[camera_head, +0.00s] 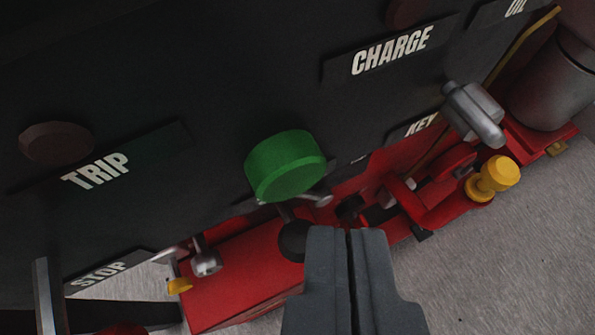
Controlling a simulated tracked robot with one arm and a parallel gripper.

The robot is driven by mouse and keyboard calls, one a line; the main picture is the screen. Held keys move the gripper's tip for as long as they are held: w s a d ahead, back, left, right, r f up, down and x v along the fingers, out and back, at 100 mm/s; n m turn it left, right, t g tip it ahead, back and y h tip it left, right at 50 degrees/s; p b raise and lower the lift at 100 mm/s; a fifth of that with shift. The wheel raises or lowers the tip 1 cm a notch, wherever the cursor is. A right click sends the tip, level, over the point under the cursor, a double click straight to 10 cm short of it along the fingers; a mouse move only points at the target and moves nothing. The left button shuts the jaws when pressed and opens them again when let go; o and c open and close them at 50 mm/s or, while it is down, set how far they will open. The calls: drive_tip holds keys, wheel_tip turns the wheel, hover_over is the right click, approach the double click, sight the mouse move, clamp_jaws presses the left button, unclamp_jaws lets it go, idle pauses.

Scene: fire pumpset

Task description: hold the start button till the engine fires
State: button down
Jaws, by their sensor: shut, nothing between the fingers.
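A round green button (286,166) sticks out from the dark panel in the middle of the view. Its own label is mostly hidden behind it, so I cannot read it. My gripper (347,232) is shut and empty, with its fingertips below and to the right of the green button. A gap shows between the fingertips and the button in the picture; I cannot tell the distance in depth. Part of the red engine assembly (240,270) shows below the panel.
The panel has a dark TRIP lamp (56,143), a CHARGE label (392,50) with a lamp, a STOP label (98,275) and a metal key switch (474,112) at right. A yellow knob (492,176) sits lower right. Grey floor (520,260) is clear at lower right.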

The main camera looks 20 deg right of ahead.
drive_tip(key=s, duration=0.5)
drive_tip(key=shift+d, duration=0.2)
drive_tip(key=w+a+r+n+t+y+p, duration=0.15)
drive_tip(key=a+r, duration=0.45)
drive_tip(key=r, duration=0.8)
drive_tip(key=w+a+r+n+t+p, duration=0.1)
drive_tip(key=w+a+r+p, duration=0.35)
drive_tip(key=r, duration=1.05)
drive_tip(key=w+a+r+n+t+y+b, duration=0.1)
drive_tip(key=a+r, duration=0.6)
drive_tip(key=r, duration=0.7)
drive_tip(key=s+a+r+p, duration=0.1)
drive_tip(key=s+a+r, duration=0.5)
drive_tip(key=r, duration=0.4)
drive_tip(key=s+a+r+n+t+y+p, duration=0.1)
drive_tip(key=s+a+r, duration=0.5)
drive_tip(key=r, duration=0.5)
drive_tip(key=s+a+r+t+y+p, duration=0.1)
drive_tip(key=s+a+r, duration=0.6)
drive_tip(key=r, duration=0.4)
drive_tip(key=shift+a+r+n, duration=0.15)
drive_tip(key=shift+a+n, duration=0.05)
drive_tip(key=shift+n, duration=0.15)
